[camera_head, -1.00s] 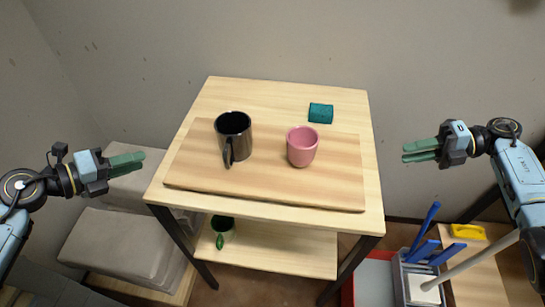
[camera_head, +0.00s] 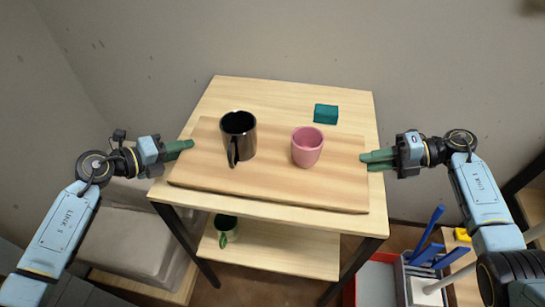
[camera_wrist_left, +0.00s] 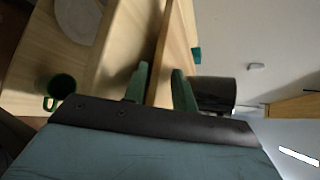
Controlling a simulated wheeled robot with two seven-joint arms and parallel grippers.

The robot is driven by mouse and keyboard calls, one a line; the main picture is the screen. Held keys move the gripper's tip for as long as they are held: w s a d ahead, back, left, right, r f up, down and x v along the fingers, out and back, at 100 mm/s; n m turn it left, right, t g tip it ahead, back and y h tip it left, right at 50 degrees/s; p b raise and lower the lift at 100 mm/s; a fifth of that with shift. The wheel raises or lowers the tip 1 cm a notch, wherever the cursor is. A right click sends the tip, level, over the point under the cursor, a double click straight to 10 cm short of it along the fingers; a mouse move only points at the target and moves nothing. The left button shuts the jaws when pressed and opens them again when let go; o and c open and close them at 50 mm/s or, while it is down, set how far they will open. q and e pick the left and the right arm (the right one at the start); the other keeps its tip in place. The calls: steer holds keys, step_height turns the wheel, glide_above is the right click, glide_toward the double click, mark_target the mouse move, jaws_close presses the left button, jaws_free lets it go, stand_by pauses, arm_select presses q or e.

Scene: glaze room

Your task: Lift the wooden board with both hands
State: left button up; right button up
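The wooden board (camera_head: 270,190) lies flat on the table, with a dark metallic mug (camera_head: 239,137) and a pink cup (camera_head: 307,147) standing upright on it. My left gripper (camera_head: 190,145) is at the board's left edge. In the left wrist view my left fingers (camera_wrist_left: 160,88) are apart, with the board (camera_wrist_left: 172,45) edge-on in line with the gap between them; contact cannot be told. My right gripper (camera_head: 364,161) is at the board's right edge, its two fingers apart, one above the other. Whether they touch the board is unclear.
A teal block (camera_head: 326,114) sits on the wooden table (camera_head: 270,95) behind the board. Grey cushioned blocks (camera_head: 125,240) are at left; a caddy with blue-handled tools (camera_head: 425,260) is at lower right.

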arm_select(q)
jaws_close()
arm_select(e)
jaws_close()
arm_select(q)
steer(key=shift+r, duration=0.2)
arm_select(e)
steer(key=shift+w+r, duration=0.1)
steer(key=shift+r, duration=0.1)
